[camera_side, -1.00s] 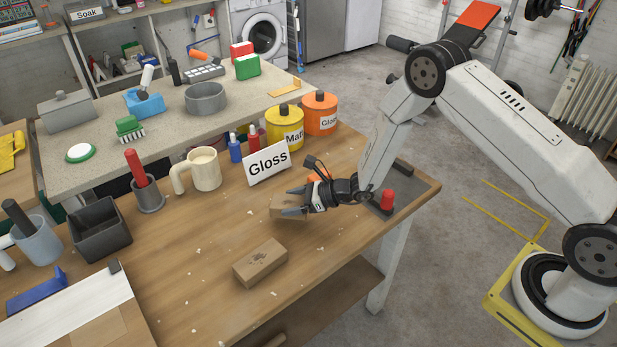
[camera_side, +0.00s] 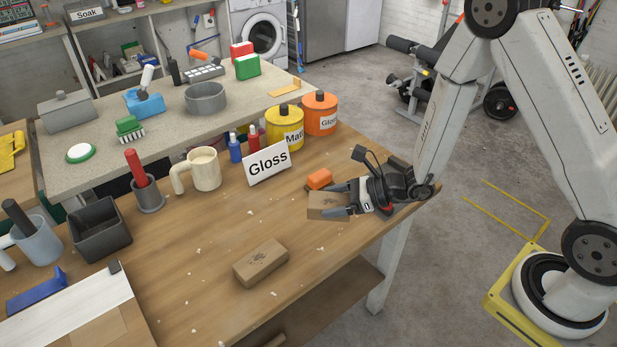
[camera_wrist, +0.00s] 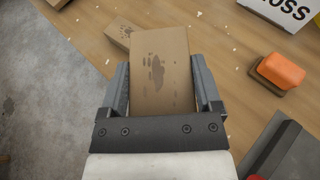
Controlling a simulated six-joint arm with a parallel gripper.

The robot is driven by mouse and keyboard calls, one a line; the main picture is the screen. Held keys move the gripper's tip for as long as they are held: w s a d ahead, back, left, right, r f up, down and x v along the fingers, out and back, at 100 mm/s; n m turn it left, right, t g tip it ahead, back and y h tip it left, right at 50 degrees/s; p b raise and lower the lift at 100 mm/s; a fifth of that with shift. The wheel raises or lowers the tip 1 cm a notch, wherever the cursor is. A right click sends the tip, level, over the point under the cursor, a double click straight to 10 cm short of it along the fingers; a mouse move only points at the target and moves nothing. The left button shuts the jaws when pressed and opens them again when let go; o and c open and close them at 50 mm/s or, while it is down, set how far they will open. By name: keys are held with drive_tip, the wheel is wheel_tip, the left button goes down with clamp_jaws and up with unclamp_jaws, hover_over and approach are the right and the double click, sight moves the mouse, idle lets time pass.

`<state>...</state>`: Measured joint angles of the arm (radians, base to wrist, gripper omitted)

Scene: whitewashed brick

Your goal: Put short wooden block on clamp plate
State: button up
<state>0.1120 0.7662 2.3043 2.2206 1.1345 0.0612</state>
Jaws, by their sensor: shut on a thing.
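My gripper (camera_side: 329,200) is shut on a short wooden block (camera_side: 323,205), one finger on each side, near the right end of the workbench. In the wrist view the block (camera_wrist: 160,72) fills the space between the fingers and has a dark stain on its face. The side view does not settle whether it is clear of the bench top. The dark grey clamp plate (camera_wrist: 292,158), with part of a red knob (camera_wrist: 268,150), shows at the lower right of the wrist view. In the side view, my gripper and wrist hide most of the plate.
Another wooden block (camera_side: 260,263) lies apart at the bench's front. An orange-topped item (camera_side: 319,179) lies just behind the held block. A white "Gloss" sign (camera_side: 268,163) and yellow (camera_side: 285,128) and orange (camera_side: 320,114) cans stand behind. The bench's middle is mostly clear.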

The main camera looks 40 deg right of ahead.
drive_tip(key=shift+s+d+r, duration=0.1)
drive_tip(key=shift+s+r, duration=0.2)
drive_tip(key=shift+s, duration=0.3)
idle(0.3)
drive_tip(key=shift+w+d+r, duration=0.25)
drive_tip(key=shift+w+r, duration=0.1)
drive_tip(key=shift+r, duration=0.1)
drive_tip(key=w+d+r+m+t+h, duration=0.1)
drive_tip(key=w+d+r+m+h, duration=0.1)
drive_tip(key=r, duration=0.6)
drive_tip(key=w+d+r+m+t+h, duration=0.2)
drive_tip(key=d+r, duration=0.3)
drive_tip(key=r, duration=0.3)
drive_tip(key=shift+w+d+r+m+h, duration=0.3)
drive_tip(key=shift+w+m+h, duration=0.3)
drive_tip(key=shift+m+h, duration=0.2)
drive_tip(key=shift+a+f, duration=0.1)
